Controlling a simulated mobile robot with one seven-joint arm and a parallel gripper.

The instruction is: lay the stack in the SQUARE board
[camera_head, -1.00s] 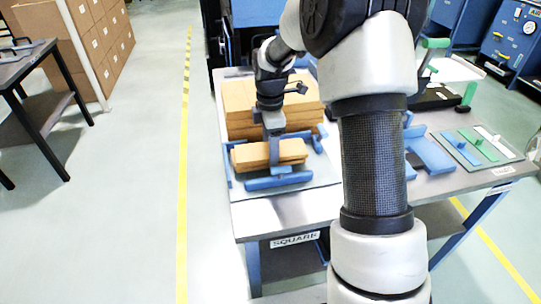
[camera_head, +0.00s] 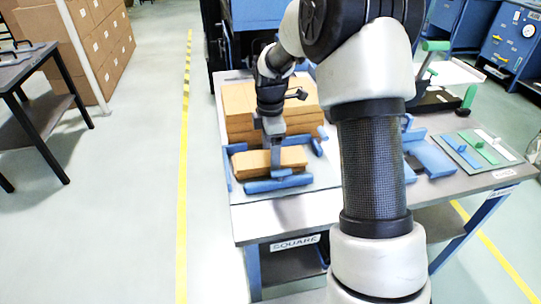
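A small kraft-brown stack (camera_head: 256,163) lies at the front of the SQUARE board (camera_head: 322,181), a grey plate with blue rails, on the near left of the table. My gripper (camera_head: 275,172) points down at the stack's front edge, just behind the blue front rail (camera_head: 278,184). The stack looks flat and low between the blue rails. The fingertips are small and partly merge with the blue parts, so I cannot tell whether they grip the stack.
A taller kraft pile (camera_head: 240,105) stands behind the small stack. My own arm covers the table's middle. Blue fixtures (camera_head: 430,155) and a plate with coloured strips (camera_head: 480,148) are to the right.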

